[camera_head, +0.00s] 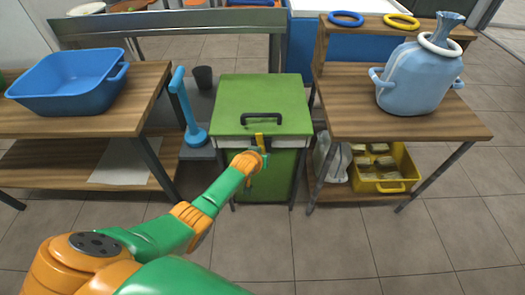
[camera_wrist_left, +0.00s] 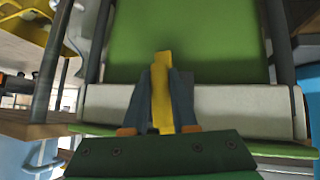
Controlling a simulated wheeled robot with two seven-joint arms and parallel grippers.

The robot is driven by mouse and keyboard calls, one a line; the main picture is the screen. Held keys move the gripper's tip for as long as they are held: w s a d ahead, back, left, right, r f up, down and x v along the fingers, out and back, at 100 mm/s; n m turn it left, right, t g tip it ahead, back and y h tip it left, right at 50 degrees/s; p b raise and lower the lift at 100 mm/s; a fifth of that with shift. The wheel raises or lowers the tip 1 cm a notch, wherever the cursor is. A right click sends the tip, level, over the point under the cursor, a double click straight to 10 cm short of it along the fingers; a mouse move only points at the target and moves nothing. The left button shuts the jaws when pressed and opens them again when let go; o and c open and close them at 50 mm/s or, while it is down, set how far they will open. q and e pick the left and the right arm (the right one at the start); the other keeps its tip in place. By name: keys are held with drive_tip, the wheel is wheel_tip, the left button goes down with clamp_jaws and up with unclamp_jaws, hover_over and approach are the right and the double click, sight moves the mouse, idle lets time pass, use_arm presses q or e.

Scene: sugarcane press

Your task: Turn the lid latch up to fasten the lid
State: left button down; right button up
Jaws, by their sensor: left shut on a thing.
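The press is a green box with a green lid (camera_head: 262,98) and a black handle (camera_head: 261,118) near its front edge. The lid lies flat on the box. A yellow latch (camera_head: 259,140) stands at the front edge of the lid and points up. My left gripper (camera_wrist_left: 161,105) is shut on the yellow latch (camera_wrist_left: 161,85), with its grey fingers on both sides of it. In the head view the wrist hides part of the box's front below the latch. My right gripper is not in view.
A wooden table with a blue basin (camera_head: 70,80) stands left, and another with a light blue sack-like jar (camera_head: 418,80) stands right. A yellow crate (camera_head: 408,172) sits on the right lower shelf. A blue lever (camera_head: 187,105) stands left of the press.

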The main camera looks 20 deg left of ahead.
use_arm(q)
drive_tip(key=shift+m+g+y, duration=0.3)
drive_tip(key=shift+y, duration=0.1)
drive_tip(key=shift+a, duration=0.1)
idle(0.3)
drive_tip(key=c, duration=0.7)
unclamp_jaws()
drive_tip(key=p+v, duration=0.6)
drive_tip(key=v, duration=0.1)
drive_tip(key=shift+s, duration=0.1)
